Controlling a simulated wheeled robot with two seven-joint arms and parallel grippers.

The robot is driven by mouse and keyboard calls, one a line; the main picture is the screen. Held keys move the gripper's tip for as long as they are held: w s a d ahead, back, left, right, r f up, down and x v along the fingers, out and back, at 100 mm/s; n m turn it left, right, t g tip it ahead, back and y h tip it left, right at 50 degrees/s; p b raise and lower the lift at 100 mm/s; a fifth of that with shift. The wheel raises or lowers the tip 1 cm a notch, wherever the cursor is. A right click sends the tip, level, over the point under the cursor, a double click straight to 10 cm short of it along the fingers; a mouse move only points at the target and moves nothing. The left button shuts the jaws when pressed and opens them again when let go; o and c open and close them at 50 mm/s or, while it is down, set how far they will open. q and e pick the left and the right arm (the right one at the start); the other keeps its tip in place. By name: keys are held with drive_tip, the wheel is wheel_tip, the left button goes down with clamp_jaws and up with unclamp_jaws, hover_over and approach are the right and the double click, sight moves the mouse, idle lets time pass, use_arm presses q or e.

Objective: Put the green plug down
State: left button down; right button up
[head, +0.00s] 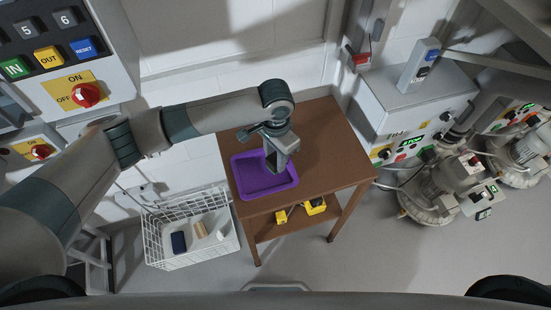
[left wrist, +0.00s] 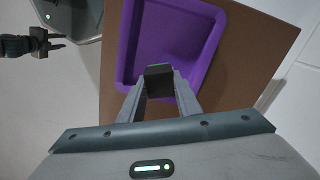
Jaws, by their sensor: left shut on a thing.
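The green plug (left wrist: 158,82) looks like a small, very dark block in the left wrist view, clamped between my left gripper's fingertips. In the head view my left gripper (head: 272,163) is over the purple tray (head: 244,184), and the plug is hard to make out there. The tray also fills the space behind the plug in the left wrist view (left wrist: 126,50). I cannot tell whether the plug touches the tray floor. My right gripper (left wrist: 54,43) shows small at the upper left of the left wrist view, its two fingers apart and nothing visible between them.
The tray lies on a brown wooden table (head: 325,150), whose right side is bare. Yellow items (head: 314,206) sit on its lower shelf. A white wire basket (head: 160,255) with a few objects stands left. A grey machine (head: 410,95) stands right, and a control panel (head: 60,55) upper left.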

use_arm(q)
drive_tip(key=shift+f, duration=0.85)
drive_tip(key=c, duration=1.3)
unclamp_jaws()
drive_tip(key=shift+r+p, duration=0.15)
drive_tip(key=shift+p, duration=0.15)
wheel_tip(320, 180, up, 12)
drive_tip(key=p, duration=1.1)
drive_tip(key=shift+p, duration=0.4)
